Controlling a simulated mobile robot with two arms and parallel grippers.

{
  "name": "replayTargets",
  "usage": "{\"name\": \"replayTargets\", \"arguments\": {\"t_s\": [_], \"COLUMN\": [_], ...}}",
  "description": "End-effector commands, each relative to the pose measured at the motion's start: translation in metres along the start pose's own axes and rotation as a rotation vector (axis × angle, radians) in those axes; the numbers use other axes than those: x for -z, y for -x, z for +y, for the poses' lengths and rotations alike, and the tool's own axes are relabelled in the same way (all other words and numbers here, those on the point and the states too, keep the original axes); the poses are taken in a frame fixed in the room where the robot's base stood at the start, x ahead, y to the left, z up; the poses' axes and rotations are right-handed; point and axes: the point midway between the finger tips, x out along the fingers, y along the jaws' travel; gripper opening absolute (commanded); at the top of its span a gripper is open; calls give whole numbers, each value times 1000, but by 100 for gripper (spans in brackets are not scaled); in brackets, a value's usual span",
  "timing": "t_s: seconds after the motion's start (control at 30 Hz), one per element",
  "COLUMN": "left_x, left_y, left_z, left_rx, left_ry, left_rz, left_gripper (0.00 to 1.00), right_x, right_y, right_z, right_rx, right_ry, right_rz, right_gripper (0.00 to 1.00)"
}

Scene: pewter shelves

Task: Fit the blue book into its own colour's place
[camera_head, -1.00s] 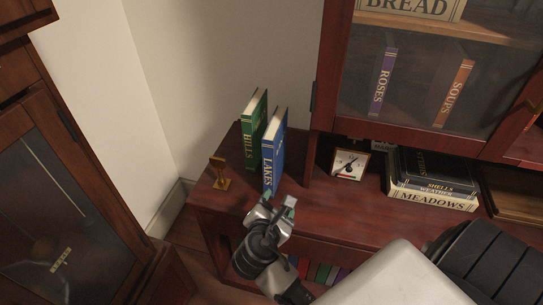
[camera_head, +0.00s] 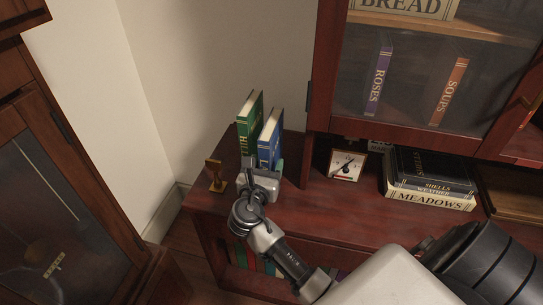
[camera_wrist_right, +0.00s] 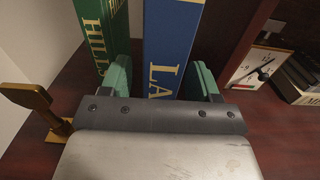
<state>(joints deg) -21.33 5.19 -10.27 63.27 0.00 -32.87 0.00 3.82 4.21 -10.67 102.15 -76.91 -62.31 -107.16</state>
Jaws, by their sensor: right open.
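The blue book (camera_head: 270,139), lettered LAKES, stands upright on the dark red wooden cabinet top beside a green book (camera_head: 249,122) lettered HILLS. My right gripper (camera_head: 264,172) is open in front of the blue book's spine. In the right wrist view the blue book (camera_wrist_right: 172,45) stands between the two green-padded fingers (camera_wrist_right: 160,80), one on each side. The left finger is in front of the gap between the blue and green books. I cannot tell whether either pad touches the blue book. The lower spine is hidden by the gripper. My left gripper is not in view.
A small brass stand (camera_head: 215,176) is just left of the gripper. A clock (camera_head: 347,165) and a stack of lying books (camera_head: 431,180) are to the right. Several books stand on a lower shelf, partly behind my arm. A glass-fronted case (camera_head: 420,85) rises at the right.

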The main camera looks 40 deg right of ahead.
Motion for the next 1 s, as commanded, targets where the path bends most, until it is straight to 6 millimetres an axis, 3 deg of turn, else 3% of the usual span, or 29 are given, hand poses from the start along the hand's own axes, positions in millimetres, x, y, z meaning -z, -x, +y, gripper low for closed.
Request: {"name": "replayTargets", "arguments": {"t_s": [0.13,0.4,0.8,1.0], "left_x": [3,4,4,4], "left_y": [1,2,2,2], "left_z": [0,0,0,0], "left_rx": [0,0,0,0], "left_ry": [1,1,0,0], "left_rz": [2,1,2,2], "left_gripper": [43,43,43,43], "right_x": [0,0,0,-2], "right_y": [-18,-21,-20,-20], "right_z": [0,0,0,0], "right_rx": [1,-1,-1,-1], "right_ry": [0,-1,-1,-3], "right_rz": [-1,1,1,-3], "right_gripper": [62,62,2,0]}}
